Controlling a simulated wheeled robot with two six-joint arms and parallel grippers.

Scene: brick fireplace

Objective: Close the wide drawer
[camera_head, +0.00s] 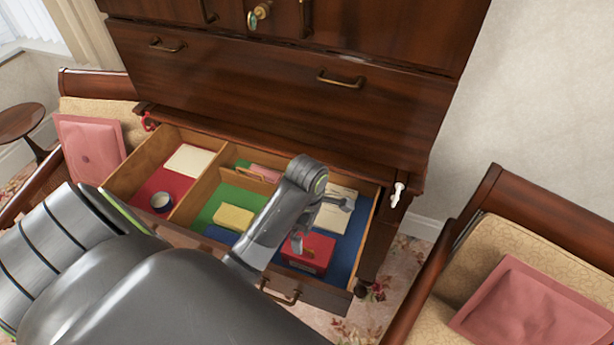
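The wide drawer (325,296) is pulled out from the bottom of the dark wooden cabinet (260,100). Its front faces me, with a brass handle near the right part. Inside are red, green and blue lined compartments. My grey arm crosses over the drawer's middle and hides part of its front and contents. Its wrist is above the right half of the drawer. My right gripper is not in view.
The drawer holds a cream pad (189,160), a small cup (161,202), a yellow block (233,217), a red box (308,252) and a cream notebook (337,208). Cushioned wooden seats stand left (68,81) and right (496,180), close to the cabinet. A round side table (19,121) is far left.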

